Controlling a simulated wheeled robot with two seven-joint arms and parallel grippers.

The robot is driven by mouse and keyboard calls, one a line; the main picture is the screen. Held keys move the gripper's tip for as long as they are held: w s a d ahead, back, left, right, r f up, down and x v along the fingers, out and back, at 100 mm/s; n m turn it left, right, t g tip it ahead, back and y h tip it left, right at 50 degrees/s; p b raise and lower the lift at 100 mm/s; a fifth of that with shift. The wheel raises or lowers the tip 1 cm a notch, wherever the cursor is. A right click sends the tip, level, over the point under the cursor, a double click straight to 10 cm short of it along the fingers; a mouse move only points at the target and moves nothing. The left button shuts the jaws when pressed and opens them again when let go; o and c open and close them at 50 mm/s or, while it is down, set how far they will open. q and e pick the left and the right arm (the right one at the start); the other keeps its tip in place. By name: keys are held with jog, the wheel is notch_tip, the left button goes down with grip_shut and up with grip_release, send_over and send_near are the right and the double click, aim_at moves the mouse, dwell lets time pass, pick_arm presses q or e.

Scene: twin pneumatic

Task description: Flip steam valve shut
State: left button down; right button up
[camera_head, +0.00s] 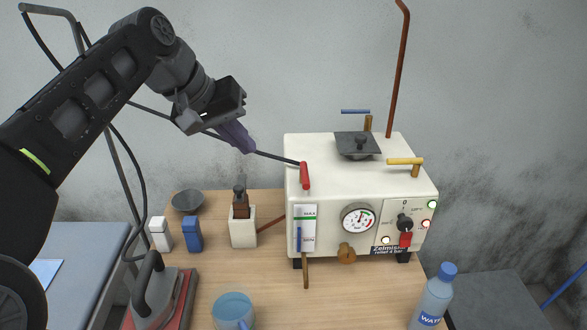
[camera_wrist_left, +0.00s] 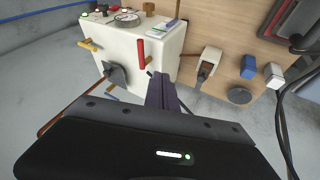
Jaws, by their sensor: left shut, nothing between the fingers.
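A cream boiler box (camera_head: 330,180) stands on the wooden table. A yellow lever (camera_head: 405,161) lies level at the top right, and a blue lever (camera_head: 355,111) lies level at the back. No label marks which is the steam valve. My left gripper (camera_head: 241,143) is shut and empty, above and left of the box, apart from the red lever. In the left wrist view its purple fingers (camera_wrist_left: 160,92) point toward the box.
An iron (camera_head: 155,290), a blue mug (camera_head: 233,310), and a water bottle (camera_head: 434,297) stand at the front. White and blue small containers (camera_head: 192,234) and a cream block (camera_head: 243,228) stand left of the box. A pipe rises behind.

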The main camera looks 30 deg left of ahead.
aim_at(305, 181)
pick_arm(q)
jog(key=shift+w+d+f+p, duration=0.3)
jog(key=shift+w+d+f, duration=0.5)
jog(key=shift+w+f, duration=0.65)
jog(key=shift+w+d+f+p, duration=0.25)
jog(key=shift+w+d+f, duration=0.5)
jog(key=shift+w+f, duration=0.7)
jog(key=shift+w+d+f+p, duration=0.3)
jog(key=shift+w+d+f, duration=0.5)
jog(key=shift+w+f, duration=0.65)
jog(key=shift+s+f, duration=0.25)
jog(key=shift+s, duration=0.05)
pick_arm(e)
jog(key=shift+d+r, duration=0.1)
jog(key=shift+r, duration=0.65)
